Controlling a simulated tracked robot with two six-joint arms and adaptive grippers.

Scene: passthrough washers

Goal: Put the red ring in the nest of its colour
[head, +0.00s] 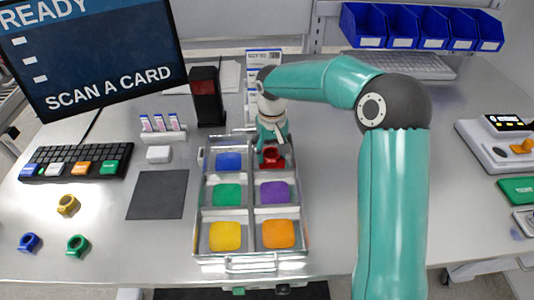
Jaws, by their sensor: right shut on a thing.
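The red ring (271,158) is in the jaws of my right gripper (272,154), at the back right compartment of the metal tray (201,220). The gripper points down and is shut on the ring. The gripper covers part of that compartment, and I cannot tell whether the ring touches its floor. The tray's other nests are blue (228,162), green (227,195), purple (274,192), yellow (225,236) and orange (278,234). A red patch shows around the ring. My left gripper is not in view.
Loose yellow (67,204), blue (29,243) and green (77,245) rings lie at the left. A dark mat (157,195), a keyboard (75,161), a monitor (90,55) and a black-and-red block (207,96) stand left of my arm. Blue bins (420,27) hang at the back.

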